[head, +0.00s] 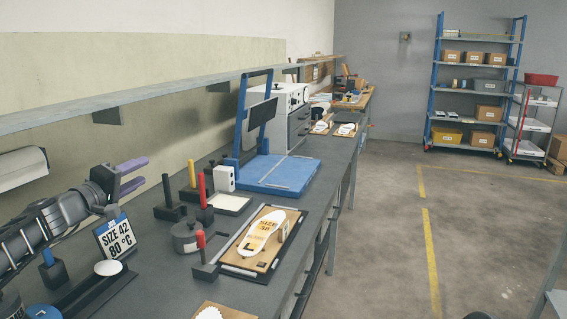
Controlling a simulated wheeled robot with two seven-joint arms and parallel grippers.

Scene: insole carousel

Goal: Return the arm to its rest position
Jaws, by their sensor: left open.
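My left gripper (133,176) has purple fingers and comes in from the left. It is open with nothing between its fingers. It is raised over the back part of the dark workbench (165,273), near the wall and above a sign reading "SIZE 42 80 °C" (115,237). My left arm (45,232) reaches up from the lower left corner to it. An insole (262,232) printed with "SIZE" lies on a brown board (244,262) on the bench, well apart from the gripper. My right gripper does not show.
Red, yellow and black upright handles (202,188) stand right of the gripper. Beyond them is a blue press (278,175) with a tall frame. A long shelf (160,97) runs above the bench. A blue rack (472,90) stands far back; the floor (385,235) at right is clear.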

